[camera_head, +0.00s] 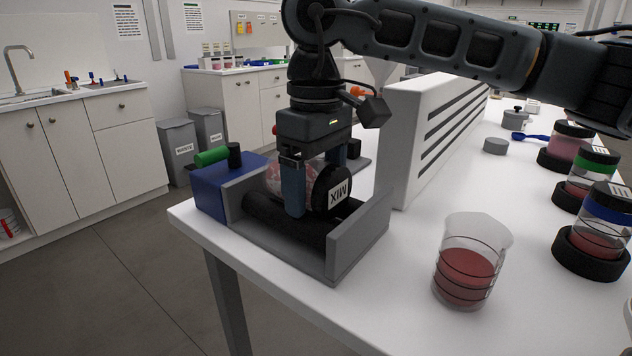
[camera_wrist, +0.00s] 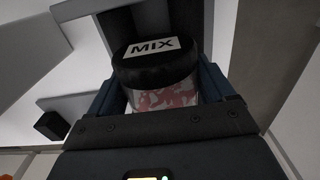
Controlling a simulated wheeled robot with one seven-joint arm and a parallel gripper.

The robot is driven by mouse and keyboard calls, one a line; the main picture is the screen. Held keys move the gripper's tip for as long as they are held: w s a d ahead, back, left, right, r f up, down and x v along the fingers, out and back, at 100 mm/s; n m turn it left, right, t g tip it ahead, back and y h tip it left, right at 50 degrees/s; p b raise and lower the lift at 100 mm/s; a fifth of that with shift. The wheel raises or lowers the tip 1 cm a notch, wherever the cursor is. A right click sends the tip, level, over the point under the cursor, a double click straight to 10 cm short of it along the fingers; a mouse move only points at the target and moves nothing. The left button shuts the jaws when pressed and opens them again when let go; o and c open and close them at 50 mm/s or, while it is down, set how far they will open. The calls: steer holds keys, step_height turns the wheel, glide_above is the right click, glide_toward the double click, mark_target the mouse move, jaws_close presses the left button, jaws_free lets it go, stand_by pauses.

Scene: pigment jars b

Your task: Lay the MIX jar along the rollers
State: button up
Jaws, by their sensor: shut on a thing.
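The MIX jar (camera_head: 338,196) has a black lid with a white MIX label and a clear body with red and white contents. It lies on its side between the fingers of my gripper (camera_head: 305,195), low over the rollers (camera_head: 268,212). In the wrist view the jar (camera_wrist: 165,97) sits between the two fingers of my gripper (camera_wrist: 170,100), lid towards the top. The black rollers lie in a grey frame (camera_head: 357,243) with a blue end box (camera_head: 215,193). The jar looks roughly lengthwise with the rollers; whether it touches them is hidden by the near finger.
A beaker of red liquid (camera_head: 468,268) stands on the white table (camera_head: 400,310) right of the rollers. A white slotted panel (camera_head: 435,125) rises behind. Jars with blue (camera_head: 606,205) and green lids (camera_head: 596,160) stand in black rings at the right.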

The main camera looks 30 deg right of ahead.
stand_by(0.4)
steer(key=o, duration=1)
steer(key=shift+r+p, duration=0.4)
steer(key=shift+r, duration=3.65)
